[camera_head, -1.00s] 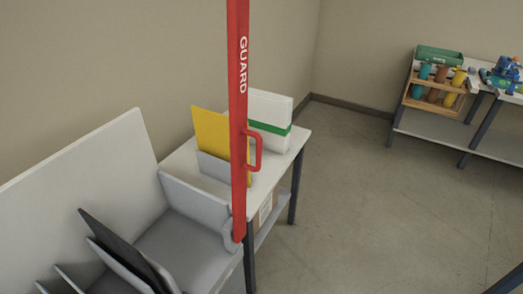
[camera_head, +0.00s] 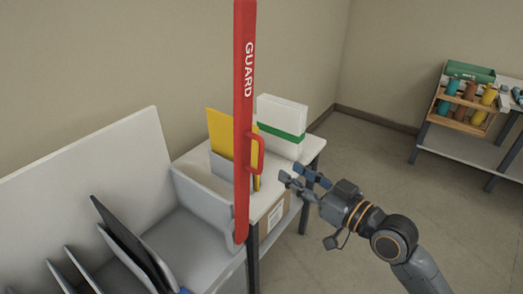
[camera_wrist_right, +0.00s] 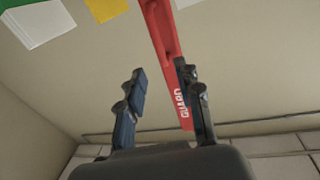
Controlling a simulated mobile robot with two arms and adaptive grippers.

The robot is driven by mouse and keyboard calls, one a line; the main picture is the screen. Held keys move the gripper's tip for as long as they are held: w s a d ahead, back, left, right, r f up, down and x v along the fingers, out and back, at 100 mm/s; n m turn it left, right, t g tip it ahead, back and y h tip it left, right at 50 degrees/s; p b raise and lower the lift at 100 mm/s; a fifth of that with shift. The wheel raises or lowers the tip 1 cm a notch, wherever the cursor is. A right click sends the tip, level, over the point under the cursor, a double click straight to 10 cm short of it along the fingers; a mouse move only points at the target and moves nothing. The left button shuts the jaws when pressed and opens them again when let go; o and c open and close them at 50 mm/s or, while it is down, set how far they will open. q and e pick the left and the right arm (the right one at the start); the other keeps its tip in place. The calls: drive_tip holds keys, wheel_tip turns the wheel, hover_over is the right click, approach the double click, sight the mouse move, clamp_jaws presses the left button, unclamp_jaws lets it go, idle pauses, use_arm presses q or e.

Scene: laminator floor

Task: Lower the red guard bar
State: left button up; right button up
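The red guard bar (camera_head: 243,110) stands upright in the head view, with "GUARD" lettered on it and a red handle (camera_head: 261,153) on its right side. Its foot meets the grey housing (camera_head: 205,202) at the front. My right gripper (camera_head: 298,177) is just right of the handle and a little below it, open and apart from it, with its fingers pointing left. In the right wrist view the bar (camera_wrist_right: 165,50) runs behind the open fingers (camera_wrist_right: 162,80), nearer the right finger. My left gripper is not in view.
A side table (camera_head: 315,145) behind the bar holds a yellow sheet (camera_head: 219,132) and a white pack with a green band (camera_head: 282,124). Black and grey panels (camera_head: 125,240) stand at the lower left. A shelf with bottles (camera_head: 467,103) is far right, with clear floor between.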

sight(261, 169)
drive_tip(key=p+x, duration=0.3)
drive_tip(key=x, duration=0.8)
drive_tip(key=shift+w, duration=0.15)
drive_tip(key=shift+c, duration=0.6)
clamp_jaws()
drive_tip(key=shift+f, duration=0.1)
